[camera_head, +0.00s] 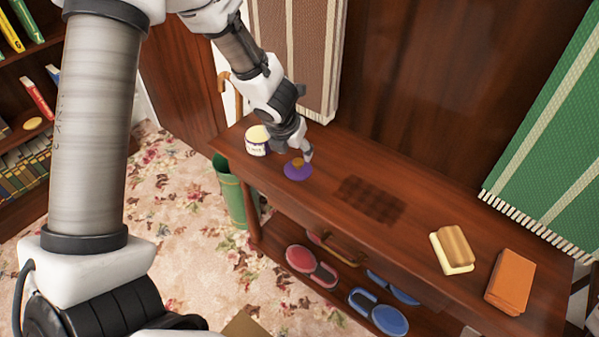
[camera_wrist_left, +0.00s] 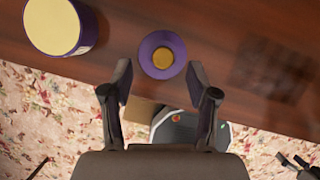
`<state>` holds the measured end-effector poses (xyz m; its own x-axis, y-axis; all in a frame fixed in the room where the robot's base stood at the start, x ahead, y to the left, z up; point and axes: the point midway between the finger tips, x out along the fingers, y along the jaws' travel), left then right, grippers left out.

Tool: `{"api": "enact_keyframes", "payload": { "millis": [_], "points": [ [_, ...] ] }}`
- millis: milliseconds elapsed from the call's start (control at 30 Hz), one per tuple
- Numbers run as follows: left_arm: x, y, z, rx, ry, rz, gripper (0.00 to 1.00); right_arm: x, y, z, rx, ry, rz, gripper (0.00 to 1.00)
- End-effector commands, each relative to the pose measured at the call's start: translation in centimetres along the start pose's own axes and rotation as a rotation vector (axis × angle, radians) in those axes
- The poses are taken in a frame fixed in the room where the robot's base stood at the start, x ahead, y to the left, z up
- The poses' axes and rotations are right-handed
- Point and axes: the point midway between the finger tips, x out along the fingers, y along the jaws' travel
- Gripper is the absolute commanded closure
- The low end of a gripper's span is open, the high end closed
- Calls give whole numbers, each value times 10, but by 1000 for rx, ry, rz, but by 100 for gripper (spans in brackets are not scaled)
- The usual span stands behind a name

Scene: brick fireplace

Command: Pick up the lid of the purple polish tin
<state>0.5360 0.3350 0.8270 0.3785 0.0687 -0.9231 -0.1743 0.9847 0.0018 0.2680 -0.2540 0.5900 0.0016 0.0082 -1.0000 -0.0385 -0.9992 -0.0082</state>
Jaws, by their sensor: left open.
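The purple lid (camera_head: 293,174) with a gold-coloured knob lies on the wooden table top near its left end. In the left wrist view the lid (camera_wrist_left: 146,59) is just beyond and between my fingertips. The purple-labelled tin (camera_head: 256,149) with a pale yellow top stands apart from the lid, to its left. The tin also shows at the upper left of the left wrist view (camera_wrist_left: 54,24). My left gripper (camera_head: 302,157) is open and empty, close to the lid, covering part of its surroundings in the head view. It shows spread in the left wrist view (camera_wrist_left: 160,82).
The table (camera_head: 330,170) is clear around the lid except for the tin. A wooden-backed brush (camera_head: 456,246) and an orange block (camera_head: 511,280) lie at the right. Red (camera_head: 302,260) and blue (camera_head: 390,320) shoe-like items sit on the lower shelf. A green bin (camera_head: 232,192) stands left.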

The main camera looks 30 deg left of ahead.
Motion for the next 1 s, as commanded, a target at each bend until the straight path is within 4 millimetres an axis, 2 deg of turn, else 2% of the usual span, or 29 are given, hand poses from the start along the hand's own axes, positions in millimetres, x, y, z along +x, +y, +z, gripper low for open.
{"api": "enact_keyframes", "payload": {
  "millis": [100, 200, 433, 467, 600, 633, 733, 767, 1000],
  "points": [
    [26, 1, -5, 0, 2, 0, 41, 15, 0, 0, 1, 0, 0, 9],
    [42, 1, -4, -1, 1, -1, 41, 22, 0, 0, 1, -1, 0, 9],
    [44, 0, -2, -1, 0, -2, 41, 21, 0, 0, 1, -1, 0, 9],
    [44, 0, -2, -1, 0, -2, 44, 21, 0, 0, 1, 0, 0, 9],
    [44, 1, -2, -1, 0, -2, 94, 21, 0, 0, 1, 0, 0, 9],
    [44, 1, -2, -1, 0, -2, 97, 21, 0, 0, 1, 0, 0, 9],
    [44, 1, -2, -1, 1, -2, 97, 21, 0, 0, 1, 0, 0, 9],
    [44, 1, -2, -1, 1, -2, 100, 21, 0, 0, 1, -1, 0, 9],
    [43, 0, -2, -1, 1, -2, 100, 19, 0, 0, 1, -1, 0, 9]
  ]
}}
